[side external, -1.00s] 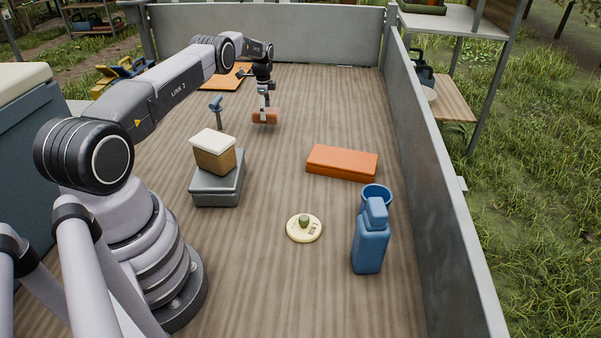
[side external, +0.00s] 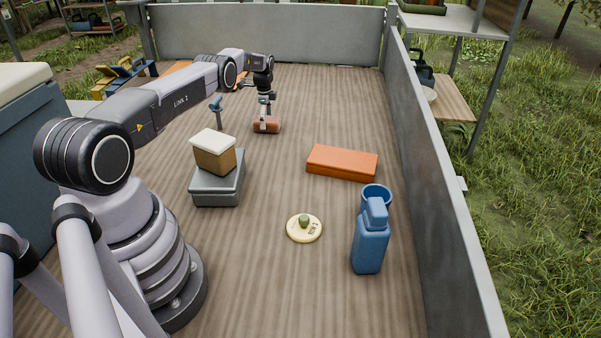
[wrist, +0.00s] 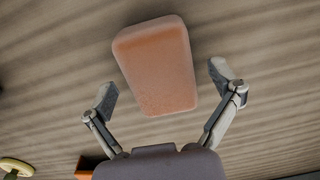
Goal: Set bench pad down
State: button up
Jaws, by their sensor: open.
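The bench pad, a small orange-brown block with rounded edges (side external: 266,127), is at the deck surface toward the far end, below my gripper (side external: 266,114). In the wrist view the pad (wrist: 160,65) lies between my spread fingers and extends beyond them, with gaps at both sides. My gripper (wrist: 165,90) is open, and neither fingertip visibly touches the pad. In the side view the fingers are small and partly cover the pad's top, so any small gap beneath it cannot be told.
A larger orange slab (side external: 342,163) lies to the right. A grey box (side external: 217,190) carries a brown, white-topped block (side external: 214,155). A blue jug (side external: 369,245), a blue cup (side external: 377,194) and a cream disc (side external: 304,229) stand nearer. Grey walls (side external: 420,140) edge the deck; its middle is clear.

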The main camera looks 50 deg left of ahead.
jog(key=w+d+r+n+t, duration=0.1)
jog(key=d+r, duration=0.3)
jog(key=r, duration=0.9)
jog(key=d+r+n, duration=0.1)
jog(key=d+r, duration=0.4)
jog(key=r, duration=0.9)
jog(key=s+d+r+n+t, duration=0.15)
jog(key=s+d+r, duration=0.45)
jog(key=d+r, duration=0.65)
jog(key=s+d+r+n+t, duration=0.1)
jog(key=s+d+r, duration=0.2)
jog(key=s+d, duration=0.25)
jog(key=s+d+r+n+t, duration=0.1)
jog(key=s+d+r+n, duration=0.2)
jog(key=s, duration=0.4)
jog(key=s+d+f, duration=0.3)
jog(key=s+d, duration=0.1)
jog(key=s, duration=0.5)
jog(key=s+d+f+n+t, duration=0.1)
jog(key=s+d+f, duration=0.2)
jog(key=s, duration=0.5)
jog(key=shift+s+d, duration=0.4)
